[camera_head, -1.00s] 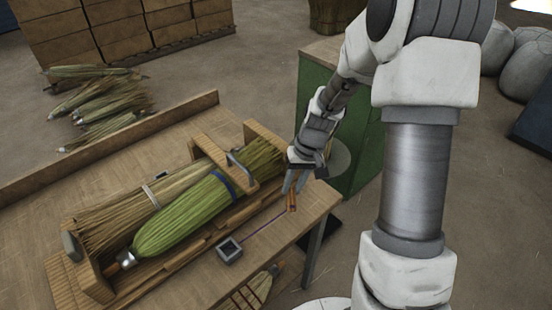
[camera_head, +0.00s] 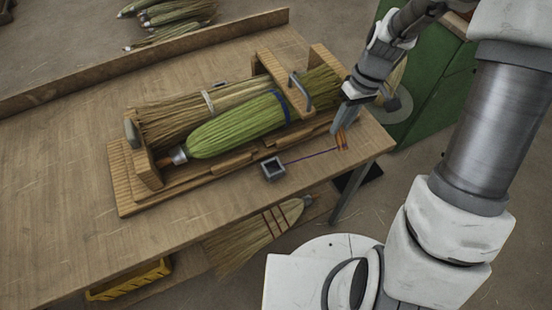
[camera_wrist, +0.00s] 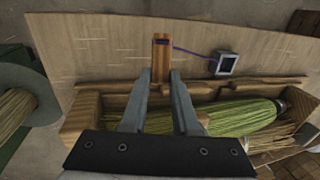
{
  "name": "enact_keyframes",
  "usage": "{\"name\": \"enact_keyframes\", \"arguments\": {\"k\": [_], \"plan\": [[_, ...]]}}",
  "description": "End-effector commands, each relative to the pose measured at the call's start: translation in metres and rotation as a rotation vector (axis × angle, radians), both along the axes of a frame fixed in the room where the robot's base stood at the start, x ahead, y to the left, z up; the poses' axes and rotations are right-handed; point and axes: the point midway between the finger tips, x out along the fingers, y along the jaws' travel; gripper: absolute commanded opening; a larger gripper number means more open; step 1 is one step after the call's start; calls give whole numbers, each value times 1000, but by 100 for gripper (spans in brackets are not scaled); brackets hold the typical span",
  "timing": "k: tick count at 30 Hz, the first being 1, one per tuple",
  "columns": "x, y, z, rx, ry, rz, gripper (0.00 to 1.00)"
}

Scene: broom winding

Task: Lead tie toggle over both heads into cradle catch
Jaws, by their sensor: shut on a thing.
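The wooden toggle (camera_head: 341,143) is at the near right of the bench, between the tips of my gripper (camera_head: 339,128). In the wrist view, my gripper (camera_wrist: 161,78) is shut on the toggle (camera_wrist: 161,52). A purple tie cord (camera_head: 308,156) runs from it to a grey square holder (camera_head: 272,168); this holder also shows in the wrist view (camera_wrist: 226,63). The wooden cradle (camera_head: 125,180) holds a green broom head (camera_head: 237,125) and a tan broom head (camera_head: 175,122) side by side. A small metal piece (camera_head: 219,83) lies beyond the tan head; I cannot tell whether it is the catch.
A curved metal bar (camera_head: 301,92) rises by the cradle's right end. The bench (camera_head: 70,120) is clear at left. Loose broom heads (camera_head: 178,12) lie behind the bench's raised back edge. A finished broom (camera_head: 255,235) and a yellow crate (camera_head: 130,280) are below. A green cabinet (camera_head: 435,85) stands right.

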Motion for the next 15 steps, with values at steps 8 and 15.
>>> {"name": "enact_keyframes", "arguments": {"k": [8,15], "plan": [[-29,22,12,-2,1,668,0],[-53,35,23,-3,0,1249,0]]}}
